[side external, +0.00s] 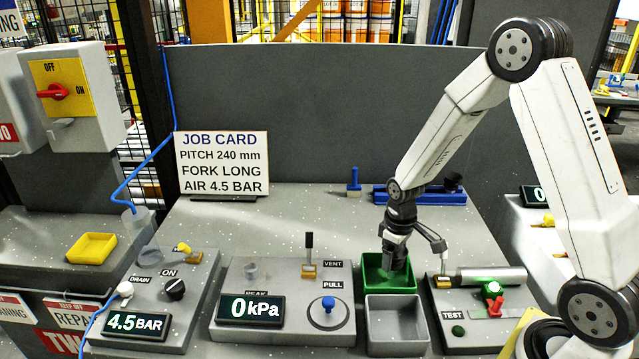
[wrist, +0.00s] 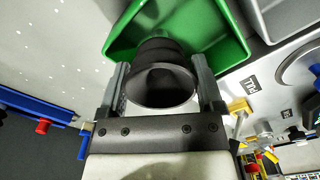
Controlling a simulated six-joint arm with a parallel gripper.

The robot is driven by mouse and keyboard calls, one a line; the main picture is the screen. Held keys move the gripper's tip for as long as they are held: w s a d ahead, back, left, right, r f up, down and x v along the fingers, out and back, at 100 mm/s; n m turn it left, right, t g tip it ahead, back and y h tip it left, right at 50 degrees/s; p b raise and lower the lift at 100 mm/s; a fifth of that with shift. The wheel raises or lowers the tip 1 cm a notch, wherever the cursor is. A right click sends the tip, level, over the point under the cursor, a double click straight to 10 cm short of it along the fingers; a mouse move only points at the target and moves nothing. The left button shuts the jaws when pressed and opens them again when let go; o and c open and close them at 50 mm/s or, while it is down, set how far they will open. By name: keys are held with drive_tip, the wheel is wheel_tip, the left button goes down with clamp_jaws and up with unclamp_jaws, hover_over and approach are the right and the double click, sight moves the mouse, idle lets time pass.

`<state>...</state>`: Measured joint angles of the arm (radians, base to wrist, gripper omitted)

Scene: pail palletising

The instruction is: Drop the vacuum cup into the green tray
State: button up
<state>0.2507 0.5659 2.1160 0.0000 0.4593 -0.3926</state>
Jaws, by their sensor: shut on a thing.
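The green tray (side external: 389,284) stands on the bench behind a grey tray. My gripper (side external: 395,258) points down over the green tray, its tip at about rim height or just inside. In the wrist view my gripper (wrist: 162,88) is shut on the black vacuum cup (wrist: 160,78), a round ribbed cup with its open mouth facing the camera. The green tray (wrist: 228,38) lies beyond the cup in that view. Whether the cup touches the tray floor cannot be told. In the side view the cup is hard to tell from the dark gripper.
The grey tray (side external: 397,322) adjoins the green one in front. A vacuum panel (side external: 283,300) reading 0 kPa is to the left, a test fixture (side external: 485,305) to the right. A blue rack (side external: 420,195) with a dark cup stands behind. The bench's middle left is clear.

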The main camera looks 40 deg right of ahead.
drive_tip(key=shift+f, duration=0.45)
drive_tip(key=o, duration=1)
drive_tip(key=shift+o, duration=0.2)
drive_tip(key=shift+r, duration=0.1)
drive_tip(key=shift+r, duration=3.8)
